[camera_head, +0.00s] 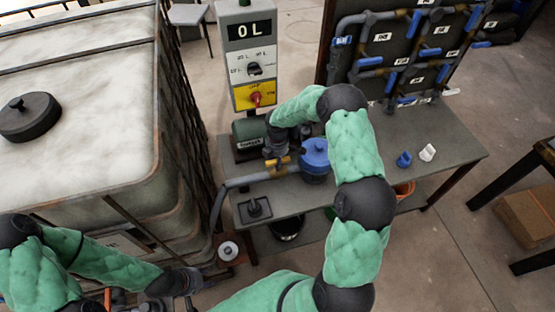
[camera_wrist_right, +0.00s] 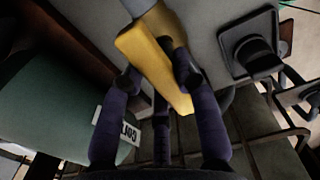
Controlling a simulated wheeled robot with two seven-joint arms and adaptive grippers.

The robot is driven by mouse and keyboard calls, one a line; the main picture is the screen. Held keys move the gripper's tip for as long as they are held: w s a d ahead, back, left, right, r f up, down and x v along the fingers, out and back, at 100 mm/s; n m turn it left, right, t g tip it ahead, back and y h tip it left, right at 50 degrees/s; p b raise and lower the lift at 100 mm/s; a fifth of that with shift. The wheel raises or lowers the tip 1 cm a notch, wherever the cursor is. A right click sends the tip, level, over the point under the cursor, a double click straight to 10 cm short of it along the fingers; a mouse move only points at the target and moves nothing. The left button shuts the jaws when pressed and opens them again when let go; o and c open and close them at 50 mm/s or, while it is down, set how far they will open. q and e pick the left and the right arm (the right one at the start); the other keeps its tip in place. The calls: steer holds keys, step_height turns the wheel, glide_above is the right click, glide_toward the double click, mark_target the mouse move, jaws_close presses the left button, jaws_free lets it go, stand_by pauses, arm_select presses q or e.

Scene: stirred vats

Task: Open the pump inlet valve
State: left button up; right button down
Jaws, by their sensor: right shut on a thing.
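The valve's yellow handle (camera_head: 284,161) sits on the grey pipe (camera_head: 250,179) in front of the green pump (camera_head: 249,134). My right gripper (camera_head: 279,150) reaches down to it from above. In the right wrist view, the fingers of my right gripper (camera_wrist_right: 158,78) are closed around the yellow handle (camera_wrist_right: 145,48), one on each side. The handle's angle to the pipe is hard to tell, as the gripper covers part of it. My left gripper (camera_head: 168,303) is low at the left, partly cut off by the frame edge; its fingers are unclear.
A blue-lidded strainer (camera_head: 314,153) stands right beside my right arm. A control box (camera_head: 252,55) reads 0 L. A black pedal-like part (camera_head: 256,209) is on the bench. A large white tank (camera_head: 80,100) fills the left. The bench's right part (camera_head: 445,150) is mostly clear.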

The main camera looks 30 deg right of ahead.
stand_by(0.5)
steer(key=c, duration=0.9)
jaws_free()
step_height(320, 180, up, 12)
